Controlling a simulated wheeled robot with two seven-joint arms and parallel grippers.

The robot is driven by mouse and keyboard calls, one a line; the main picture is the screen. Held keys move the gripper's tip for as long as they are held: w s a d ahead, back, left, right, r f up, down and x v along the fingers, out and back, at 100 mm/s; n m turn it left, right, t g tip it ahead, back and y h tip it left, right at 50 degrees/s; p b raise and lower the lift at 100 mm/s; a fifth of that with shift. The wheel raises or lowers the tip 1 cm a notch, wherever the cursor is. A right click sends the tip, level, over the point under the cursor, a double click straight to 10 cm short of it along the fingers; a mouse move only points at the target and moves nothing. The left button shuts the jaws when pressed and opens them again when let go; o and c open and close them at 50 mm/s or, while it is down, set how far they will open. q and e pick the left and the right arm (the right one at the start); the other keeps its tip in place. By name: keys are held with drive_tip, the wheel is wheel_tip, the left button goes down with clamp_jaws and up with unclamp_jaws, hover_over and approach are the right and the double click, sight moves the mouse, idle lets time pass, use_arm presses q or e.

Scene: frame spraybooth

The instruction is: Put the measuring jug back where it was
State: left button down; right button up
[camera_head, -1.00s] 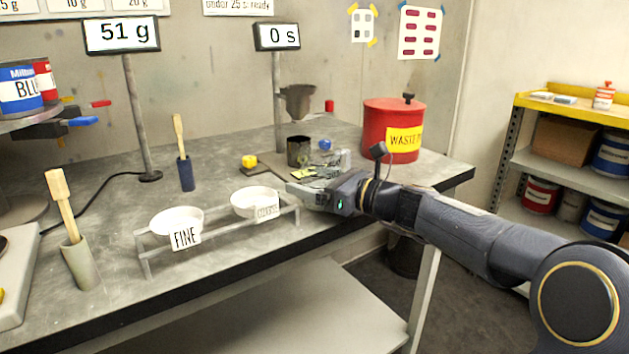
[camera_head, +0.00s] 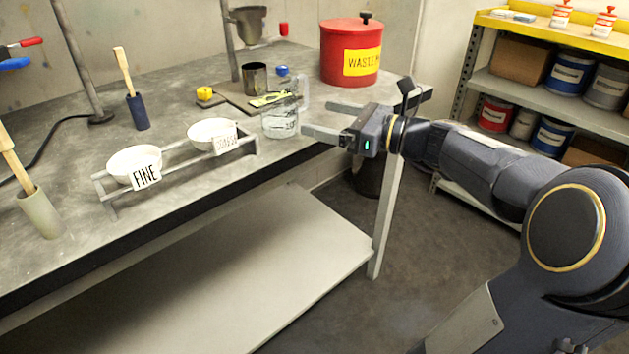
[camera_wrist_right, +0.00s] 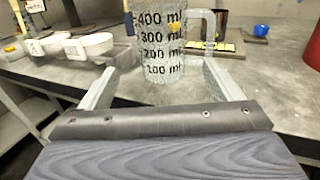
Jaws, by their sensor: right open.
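The clear measuring jug (camera_head: 280,120) stands upright near the front edge of the workbench, right of the COARSE bowl. Its handle points right. In the right wrist view the jug (camera_wrist_right: 160,45) stands just ahead of the fingers, with its 100 to 400 ml marks facing me and its top cut off. My right gripper (camera_head: 318,118) is open and empty, to the right of the jug in the head view, with its fingers pointing at it. The fingers also show apart in the right wrist view (camera_wrist_right: 160,88). My left gripper is not in view.
The FINE bowl (camera_head: 134,162) and the COARSE bowl (camera_head: 212,134) sit in a metal rack. A dark metal cup (camera_head: 255,78) stands behind the jug, below a funnel (camera_head: 247,24). A red waste bin (camera_head: 340,54) stands at the back right. A shelf unit (camera_head: 545,92) is farther right.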

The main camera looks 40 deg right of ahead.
drive_tip(key=s+a+f+n+g+y, duration=0.1)
drive_tip(key=s+a+f+n+g, duration=0.25)
drive_tip(key=a+n, duration=0.3)
drive_tip(key=s+a+f+n+g, duration=0.3)
drive_tip(key=s+a+f+n, duration=0.15)
drive_tip(key=a, duration=0.25)
drive_tip(key=s+a+f+n+g+h, duration=0.2)
drive_tip(key=s+f+n, duration=0.3)
drive_tip(key=n, duration=0.4)
drive_tip(key=s+a+f+n+g+h, duration=0.1)
drive_tip(key=s+f+n+g+h, duration=0.1)
drive_tip(key=s+f+n, duration=0.3)
wheel_tip(320, 180, down, 3)
drive_tip(key=n+h, duration=0.1)
drive_tip(key=n, duration=0.3)
drive_tip(key=shift+s+a+r, duration=0.15)
drive_tip(key=shift+s+a, duration=0.25)
wheel_tip(320, 180, up, 27)
drive_tip(key=p, duration=2.6)
drive_tip(key=shift+p, duration=0.35)
